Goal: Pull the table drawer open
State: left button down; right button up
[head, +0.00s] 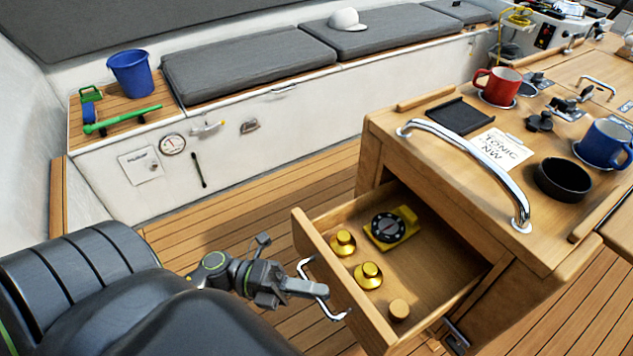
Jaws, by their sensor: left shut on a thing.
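The table drawer (437,277) is pulled well out of the wooden table (376,143), and its inside shows. Its metal handle (335,314) is on the drawer front (343,286). My left gripper (308,287) is at this handle and shut on it, just left of the drawer front. In the drawer lie a yellow item with a black dial (388,227), two yellow knob-like pieces (369,276) and a small wooden cylinder (399,310). My right gripper is not in view.
On the table are a chrome rail (465,150), a red mug (496,86), a blue mug (601,144) and a black bowl (563,179). A grey-cushioned bench (246,72) with a blue bucket (131,74) runs behind. The wooden floor (240,215) between is clear.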

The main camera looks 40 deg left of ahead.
pick_arm(q)
jog(key=c, duration=1.5)
grip_release()
jog(key=b+v, duration=0.2)
jog(key=v, duration=1.5)
jog(key=shift+a, duration=0.25)
jog(key=shift+f, duration=0.1)
